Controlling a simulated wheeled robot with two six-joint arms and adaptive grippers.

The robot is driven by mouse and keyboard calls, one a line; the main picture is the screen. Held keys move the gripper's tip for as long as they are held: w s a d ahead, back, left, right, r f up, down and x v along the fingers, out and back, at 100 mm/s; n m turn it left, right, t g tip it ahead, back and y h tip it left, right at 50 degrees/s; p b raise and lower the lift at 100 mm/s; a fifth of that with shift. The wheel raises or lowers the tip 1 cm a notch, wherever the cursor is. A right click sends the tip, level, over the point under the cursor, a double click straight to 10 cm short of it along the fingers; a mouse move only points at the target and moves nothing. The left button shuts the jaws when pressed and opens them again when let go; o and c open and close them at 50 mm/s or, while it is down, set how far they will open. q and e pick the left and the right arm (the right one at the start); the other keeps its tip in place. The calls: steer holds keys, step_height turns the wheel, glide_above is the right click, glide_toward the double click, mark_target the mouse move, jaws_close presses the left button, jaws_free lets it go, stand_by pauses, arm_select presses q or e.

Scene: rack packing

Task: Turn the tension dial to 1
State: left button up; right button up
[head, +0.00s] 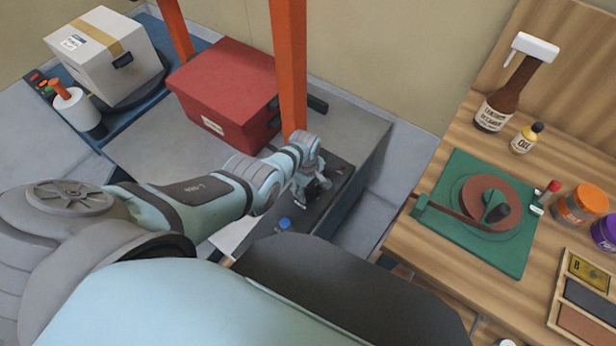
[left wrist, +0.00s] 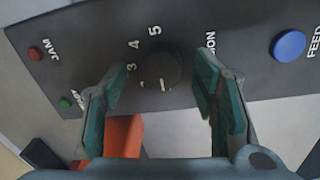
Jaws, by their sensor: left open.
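The tension dial (left wrist: 156,66) is a dark round knob on a dark control panel (left wrist: 245,75), with numbers 1 to 5 around it and the end of a label, "ION", beside it. My left gripper (left wrist: 162,80) is open, with one finger on each side of the dial and visible gaps between. In the head view my left gripper (head: 312,188) is over the dark panel (head: 262,262) and hides the dial. My right gripper is not in view.
A blue FEED button (left wrist: 289,45), a red JAM light (left wrist: 35,54) and a small green light (left wrist: 65,103) are on the panel. A red box (head: 225,90) and an orange post (head: 290,65) stand behind my left arm. A wooden bench (head: 430,250) is at right.

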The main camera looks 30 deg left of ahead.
mark_target(307, 191)
arm_select(q)
step_height(307, 191, up, 12)
steer(key=shift+s, duration=0.45)
steer(key=shift+a+f, duration=0.1)
steer(key=shift+f, duration=0.05)
